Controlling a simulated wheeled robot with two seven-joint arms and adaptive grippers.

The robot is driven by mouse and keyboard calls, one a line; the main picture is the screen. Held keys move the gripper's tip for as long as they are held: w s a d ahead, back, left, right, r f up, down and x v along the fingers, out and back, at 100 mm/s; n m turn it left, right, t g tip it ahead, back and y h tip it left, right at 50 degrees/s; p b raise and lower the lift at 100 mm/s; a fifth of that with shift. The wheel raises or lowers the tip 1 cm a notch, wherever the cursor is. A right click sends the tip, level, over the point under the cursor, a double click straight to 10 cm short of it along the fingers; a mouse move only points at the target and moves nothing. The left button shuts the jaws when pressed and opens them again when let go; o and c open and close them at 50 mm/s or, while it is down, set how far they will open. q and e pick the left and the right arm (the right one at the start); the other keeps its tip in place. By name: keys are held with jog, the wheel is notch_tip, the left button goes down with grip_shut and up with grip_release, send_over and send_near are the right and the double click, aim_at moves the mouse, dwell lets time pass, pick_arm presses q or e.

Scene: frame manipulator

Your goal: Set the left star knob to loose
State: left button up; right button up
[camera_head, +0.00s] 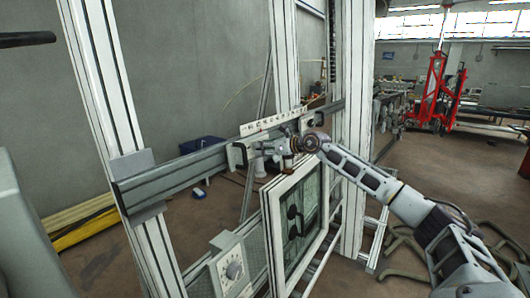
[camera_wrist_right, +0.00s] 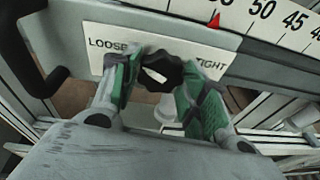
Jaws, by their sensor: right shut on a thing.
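In the right wrist view the black star knob (camera_wrist_right: 160,70) sits between the green-padded fingers of my right gripper (camera_wrist_right: 166,76), which is shut on it. Behind it is a white label plate (camera_wrist_right: 105,42) with LOOSE at the left and TIGHT at the right, partly covered by the fingers. I cannot tell which word the knob points to. In the head view my right gripper (camera_head: 264,149) reaches from the right to the left carriage on the grey rail (camera_head: 190,170); the knob is too small to make out there. My left gripper is not in view.
A number scale (camera_head: 270,121) runs above the rail, and a red pointer (camera_wrist_right: 214,20) shows below it. A black handle (camera_wrist_right: 35,50) is left of the label. A white framed window (camera_head: 268,235) stands below my right arm. A dial box (camera_head: 232,268) is lower left.

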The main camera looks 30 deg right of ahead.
jog(key=shift+f+n+b, duration=0.1)
jog(key=shift+n+b, duration=0.65)
jog(key=shift+n, duration=0.25)
jog(key=o, duration=1)
jog(key=shift+s+d, duration=0.1)
jog(key=shift+s, duration=0.05)
jog(key=v, duration=1.1)
jog(key=shift+s, duration=0.35)
dwell(0.3)
jog(key=shift+s, duration=0.1)
